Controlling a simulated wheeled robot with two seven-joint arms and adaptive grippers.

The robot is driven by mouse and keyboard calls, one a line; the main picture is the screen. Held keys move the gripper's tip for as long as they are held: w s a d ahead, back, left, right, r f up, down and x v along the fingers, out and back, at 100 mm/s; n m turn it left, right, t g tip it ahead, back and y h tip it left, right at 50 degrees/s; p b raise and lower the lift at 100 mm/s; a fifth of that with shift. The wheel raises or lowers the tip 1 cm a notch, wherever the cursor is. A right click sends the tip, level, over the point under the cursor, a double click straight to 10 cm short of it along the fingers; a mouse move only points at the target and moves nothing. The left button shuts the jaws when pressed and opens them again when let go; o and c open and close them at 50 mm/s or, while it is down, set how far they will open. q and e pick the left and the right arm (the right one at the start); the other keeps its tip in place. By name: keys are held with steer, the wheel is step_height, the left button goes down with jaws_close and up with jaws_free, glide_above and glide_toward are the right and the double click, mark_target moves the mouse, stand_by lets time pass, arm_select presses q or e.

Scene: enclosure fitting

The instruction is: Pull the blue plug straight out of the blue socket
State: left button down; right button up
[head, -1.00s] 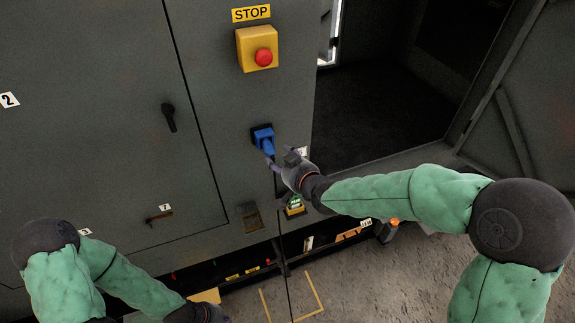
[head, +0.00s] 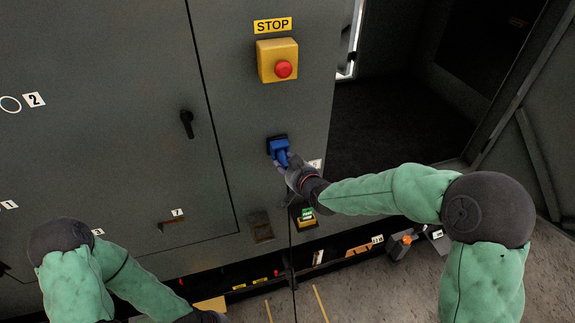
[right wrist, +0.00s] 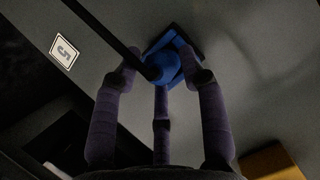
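The blue plug (head: 283,159) sits in the blue socket (head: 278,144) on the grey cabinet front, below the yellow stop box. A dark cable hangs down from it. My right gripper (head: 287,165) is at the plug from below and the right. In the right wrist view, the plug (right wrist: 162,67) is between the fingers of my right gripper (right wrist: 165,78), with the blue socket (right wrist: 178,42) behind it. The fingers are spread around the plug; whether they touch it I cannot tell. My left gripper (head: 205,317) is at the bottom edge, mostly cut off.
The yellow stop box (head: 277,60) with a red button is above the socket. A black handle (head: 187,124) is on the cabinet door to the left. A small green-and-yellow device (head: 306,217) is below the plug. A dark open doorway (head: 400,110) lies to the right.

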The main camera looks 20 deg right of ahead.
jaws_close()
steer(key=shift+s, duration=0.15)
steer(key=shift+s, duration=0.45)
steer(key=shift+s, duration=0.2)
steer(key=shift+s, duration=0.3)
steer(key=shift+s+d, duration=0.1)
steer(key=shift+s, duration=1.8)
